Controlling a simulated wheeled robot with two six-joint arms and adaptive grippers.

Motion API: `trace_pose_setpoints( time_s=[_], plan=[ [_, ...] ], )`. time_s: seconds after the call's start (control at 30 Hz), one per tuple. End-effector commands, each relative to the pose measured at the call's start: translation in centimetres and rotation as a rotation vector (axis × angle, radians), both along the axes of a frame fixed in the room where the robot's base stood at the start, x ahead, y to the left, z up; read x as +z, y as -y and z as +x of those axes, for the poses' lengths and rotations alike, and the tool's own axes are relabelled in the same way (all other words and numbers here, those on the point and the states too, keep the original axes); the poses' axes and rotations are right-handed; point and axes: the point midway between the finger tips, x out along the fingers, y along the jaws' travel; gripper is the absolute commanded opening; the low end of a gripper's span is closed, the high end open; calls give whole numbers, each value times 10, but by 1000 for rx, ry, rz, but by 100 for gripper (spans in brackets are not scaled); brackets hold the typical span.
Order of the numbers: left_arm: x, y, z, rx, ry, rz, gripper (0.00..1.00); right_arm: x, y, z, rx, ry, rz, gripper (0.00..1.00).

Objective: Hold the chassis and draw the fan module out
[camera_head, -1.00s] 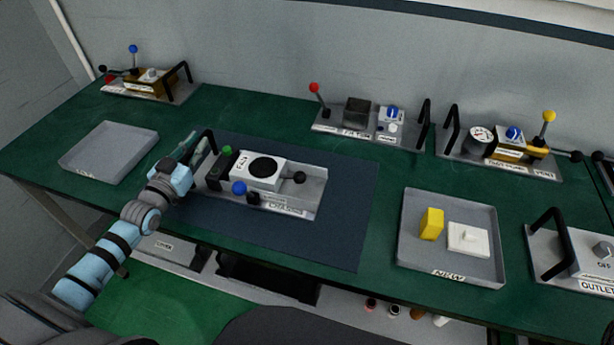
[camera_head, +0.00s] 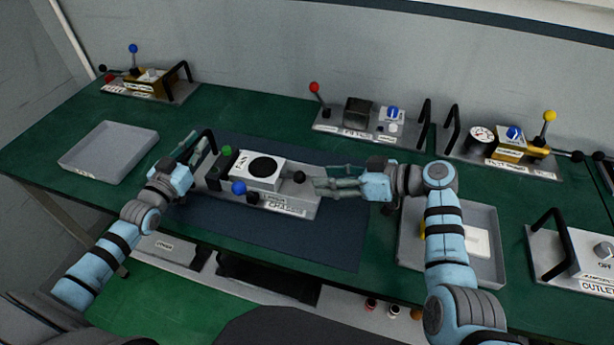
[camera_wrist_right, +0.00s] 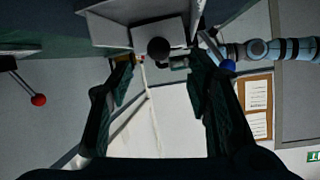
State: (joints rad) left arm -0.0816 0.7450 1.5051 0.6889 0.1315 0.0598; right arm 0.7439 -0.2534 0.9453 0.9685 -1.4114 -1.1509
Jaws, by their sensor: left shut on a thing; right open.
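The chassis (camera_head: 298,207) is a grey tray lying on the dark blue mat. The fan module (camera_head: 241,183), a white box with a round black fan, sits in it. Its black knob (camera_head: 299,177) sticks out on the right side. My left gripper (camera_head: 203,148) is shut on the black handle (camera_head: 210,137) at the chassis's left end. My right gripper (camera_head: 322,179) is open just right of the knob. In the right wrist view the knob (camera_wrist_right: 158,50) shows between the open fingertips (camera_wrist_right: 160,62); contact cannot be told.
The chassis also carries a green knob (camera_head: 227,151) and a blue knob (camera_head: 238,188). An empty grey tray (camera_head: 110,150) stands at left. Another tray (camera_head: 408,238) with yellow and white parts lies partly under my right arm. Other modules line the table's back.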

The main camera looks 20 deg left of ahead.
Motion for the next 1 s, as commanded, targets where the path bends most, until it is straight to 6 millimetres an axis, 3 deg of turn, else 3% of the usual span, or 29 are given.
trace_pose_setpoints(
  time_s=[0.1,0.23,0.63,0.9,1.0],
  plan=[
    [-5,0,-1,3,-14,-4,0,-12,-31,2,2,-4,0,46],
    [-6,0,-1,3,-14,-4,0,-19,-50,5,0,0,1,46],
    [-6,0,-1,3,-14,-3,0,-26,-60,6,-4,1,-3,46],
    [-6,0,-1,3,-14,-3,0,-26,-60,6,-5,0,-3,4],
    [-6,0,-1,3,-15,-4,0,-26,-60,6,-4,-1,-3,0]
  ],
)
